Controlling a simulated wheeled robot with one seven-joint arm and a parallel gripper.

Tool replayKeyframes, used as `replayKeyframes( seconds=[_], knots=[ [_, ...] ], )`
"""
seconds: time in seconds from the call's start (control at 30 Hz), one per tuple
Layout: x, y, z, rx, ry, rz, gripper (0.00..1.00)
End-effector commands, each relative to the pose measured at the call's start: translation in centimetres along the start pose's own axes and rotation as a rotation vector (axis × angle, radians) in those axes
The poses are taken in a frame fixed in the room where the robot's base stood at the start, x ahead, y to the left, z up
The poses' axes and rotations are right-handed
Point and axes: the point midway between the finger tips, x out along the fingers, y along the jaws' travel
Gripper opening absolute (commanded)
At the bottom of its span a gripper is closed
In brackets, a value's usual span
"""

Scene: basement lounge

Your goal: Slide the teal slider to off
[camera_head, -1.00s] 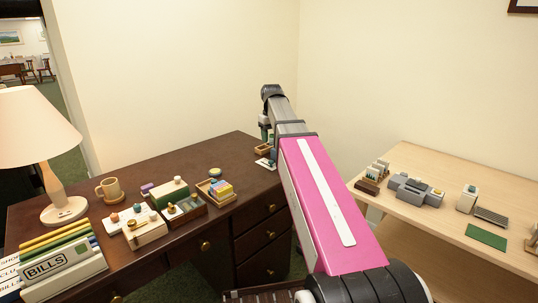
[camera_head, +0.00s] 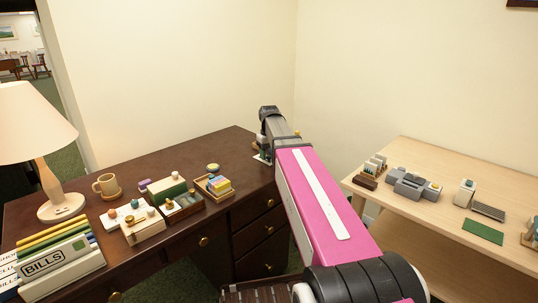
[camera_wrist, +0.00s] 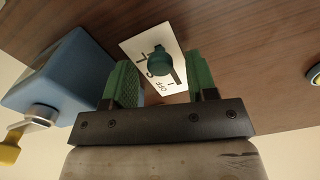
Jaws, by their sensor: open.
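The teal slider knob (camera_wrist: 160,62) stands on a white plate (camera_wrist: 132,47) on the brown wood top in the wrist view. A dark slot runs from the knob toward the lower right. Printed marks that seem to read OFF show upside down near the plate's lower end, and the knob sits away from them. My gripper (camera_wrist: 158,76) is open, its green fingers on either side of the knob with gaps showing. I cannot tell the fingers' height above the plate. In the head view my gripper (camera_head: 263,151) is at the dark desk's far right end, and the knob cannot be made out.
A blue box (camera_wrist: 50,75) with a metal cylinder is close left of my fingers in the wrist view. A round thing (camera_wrist: 314,75) is at the right edge. Trays and boxes crowd the dark desk (camera_head: 110,165). A light table (camera_head: 420,150) stands right.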

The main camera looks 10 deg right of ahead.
Motion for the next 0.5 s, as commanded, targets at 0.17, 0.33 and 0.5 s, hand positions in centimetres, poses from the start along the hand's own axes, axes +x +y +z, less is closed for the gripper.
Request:
replayKeyframes(
  seconds=[0.17, 0.33, 0.5],
  knots=[
    [0.21, 0.00, 0.00, 0.000, 0.000, 0.000, 0.52],
    [0.18, 0.00, 0.01, 0.000, 0.000, 0.000, 0.43],
    [0.17, 0.00, 0.00, 0.000, 0.000, 0.000, 0.00]
  ],
)
